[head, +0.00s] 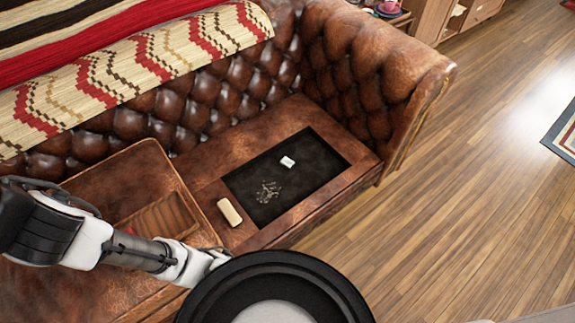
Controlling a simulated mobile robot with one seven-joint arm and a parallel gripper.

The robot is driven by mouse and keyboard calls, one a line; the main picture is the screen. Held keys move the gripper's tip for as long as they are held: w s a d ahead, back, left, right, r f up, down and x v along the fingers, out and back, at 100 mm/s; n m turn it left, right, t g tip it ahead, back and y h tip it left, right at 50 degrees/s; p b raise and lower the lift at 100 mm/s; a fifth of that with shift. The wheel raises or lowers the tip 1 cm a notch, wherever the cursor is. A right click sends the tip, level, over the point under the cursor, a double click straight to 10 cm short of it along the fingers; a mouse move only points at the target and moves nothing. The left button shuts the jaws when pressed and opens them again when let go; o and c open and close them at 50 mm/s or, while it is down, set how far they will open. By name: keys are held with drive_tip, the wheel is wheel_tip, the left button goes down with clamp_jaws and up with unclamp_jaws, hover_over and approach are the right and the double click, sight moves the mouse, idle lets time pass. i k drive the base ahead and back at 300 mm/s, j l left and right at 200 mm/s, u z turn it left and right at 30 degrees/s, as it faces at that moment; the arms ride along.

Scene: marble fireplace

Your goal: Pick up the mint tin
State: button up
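Two small objects could be the mint tin, and I cannot tell which. A small white box-like object (287,161) lies on the dark inset panel (316,145) of the brown leather sofa. A cream, rounded oblong object (229,212) lies on the leather left of that panel, near the front edge. My gripper (217,259) is at the lower middle, nearer the camera than both objects and touching neither in this view. Its fingers are small and partly hidden by a black round shape, so their opening does not show.
Thin pale scattered bits (268,191) lie on the dark panel. A brown slatted tray-like piece (158,222) is on the left seat, partly behind my arm. The tufted backrest and right armrest (378,62) rise around the seat. Wooden floor (470,150) is open to the right.

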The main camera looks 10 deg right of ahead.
sight(288, 163)
drive_tip(key=i+l+u, duration=0.2)
drive_tip(key=i+l, duration=0.2)
drive_tip(key=l, duration=0.25)
drive_tip(key=i+l, duration=0.15)
drive_tip(key=l, duration=0.2)
drive_tip(key=i+l+u, duration=0.15)
drive_tip(key=l, duration=0.2)
drive_tip(key=i+l+u, duration=0.1)
drive_tip(key=l, duration=0.25)
drive_tip(key=i+l+u, duration=0.1)
drive_tip(key=i+l, duration=0.15)
drive_tip(key=l, duration=0.15)
drive_tip(key=i+l+u, duration=0.1)
drive_tip(key=l, duration=0.3)
